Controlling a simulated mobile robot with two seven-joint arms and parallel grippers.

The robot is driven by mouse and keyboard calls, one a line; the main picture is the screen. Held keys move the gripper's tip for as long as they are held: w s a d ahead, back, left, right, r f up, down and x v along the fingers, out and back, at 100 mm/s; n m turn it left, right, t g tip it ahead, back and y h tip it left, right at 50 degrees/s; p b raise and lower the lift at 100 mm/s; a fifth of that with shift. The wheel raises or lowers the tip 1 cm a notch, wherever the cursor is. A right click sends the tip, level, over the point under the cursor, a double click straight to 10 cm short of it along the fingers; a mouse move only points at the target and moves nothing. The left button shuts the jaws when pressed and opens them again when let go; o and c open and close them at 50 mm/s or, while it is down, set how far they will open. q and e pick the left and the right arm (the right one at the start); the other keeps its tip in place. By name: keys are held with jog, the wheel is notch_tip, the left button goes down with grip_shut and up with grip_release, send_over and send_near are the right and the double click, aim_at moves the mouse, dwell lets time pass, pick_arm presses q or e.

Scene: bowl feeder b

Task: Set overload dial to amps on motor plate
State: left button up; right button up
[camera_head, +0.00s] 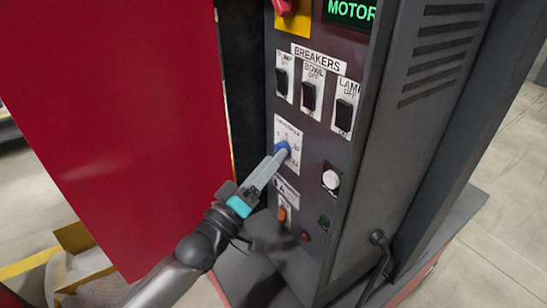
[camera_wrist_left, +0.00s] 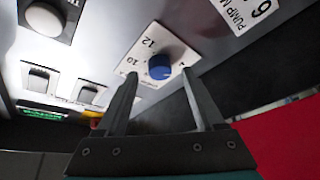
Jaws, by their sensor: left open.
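The overload dial is a blue round knob (camera_head: 281,147) on a white scale plate (camera_head: 290,135) on the dark panel. In the left wrist view the knob (camera_wrist_left: 160,66) shows with the scale numbers 10 and 12 beside it; I cannot make out where it points. My left gripper (camera_head: 283,154) is at the knob. In the wrist view its fingers (camera_wrist_left: 160,76) are open, one on each side of the knob, with gaps showing. The motor plate (camera_wrist_left: 244,12) is partly cut off and reads "PUMP M" and 6. In the head view this plate (camera_head: 288,190) is partly hidden by my gripper.
Breaker switches (camera_head: 309,95) sit above the dial. A white button (camera_head: 331,179) is to its right, with green and orange parts below. A red door (camera_head: 120,110) stands open at left, and a grey vented cabinet side (camera_head: 425,110) is at right.

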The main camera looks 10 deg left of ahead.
pick_arm(q)
jog(key=shift+x, duration=0.75)
grip_shut()
